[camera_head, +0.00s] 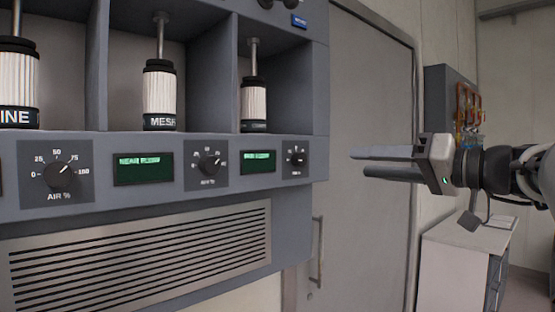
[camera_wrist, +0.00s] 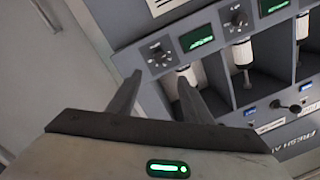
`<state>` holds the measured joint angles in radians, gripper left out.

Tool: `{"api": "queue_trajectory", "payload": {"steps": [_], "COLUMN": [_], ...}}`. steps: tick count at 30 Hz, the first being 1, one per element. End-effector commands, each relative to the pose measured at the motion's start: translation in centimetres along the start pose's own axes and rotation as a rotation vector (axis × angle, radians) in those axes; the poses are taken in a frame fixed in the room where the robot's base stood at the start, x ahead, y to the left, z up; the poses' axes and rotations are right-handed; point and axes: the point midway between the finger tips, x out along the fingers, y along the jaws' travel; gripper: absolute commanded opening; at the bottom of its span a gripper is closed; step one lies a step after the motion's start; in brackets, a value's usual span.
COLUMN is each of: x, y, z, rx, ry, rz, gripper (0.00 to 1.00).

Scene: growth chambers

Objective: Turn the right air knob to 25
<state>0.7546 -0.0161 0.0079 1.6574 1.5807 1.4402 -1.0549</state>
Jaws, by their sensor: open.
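The right air knob (camera_head: 296,158) is a small black dial at the right end of the panel in the head view. Its pointer and numbers are too small to read surely. In the wrist view the same knob (camera_wrist: 158,53) shows upside down, just beyond the fingertips. My gripper (camera_head: 359,163) is open and empty, to the right of this knob and apart from it, with its fingers pointing left. In the wrist view the open fingers of my gripper (camera_wrist: 158,78) have clear space between them.
The middle air knob (camera_head: 208,164) and left air knob (camera_head: 60,174) sit on the same panel, between green displays (camera_head: 143,168). A grey door (camera_head: 370,120) with a handle (camera_head: 318,250) stands behind. A white cabinet (camera_head: 455,265) is at right.

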Motion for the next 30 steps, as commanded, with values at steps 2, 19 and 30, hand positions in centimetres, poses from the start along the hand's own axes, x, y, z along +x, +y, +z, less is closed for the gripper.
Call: {"api": "queue_trajectory", "payload": {"steps": [2,19,30], "x": [1.8,13.3,15.1], "y": [-0.1,-0.1,0.0], "z": [0.0,-0.1,0.0], "rx": [0.001,0.002,0.001], "ry": [-0.003,-0.002,0.0], "rz": [-0.004,-0.003,0.0], "gripper": [0.46,0.46,0.46]}}
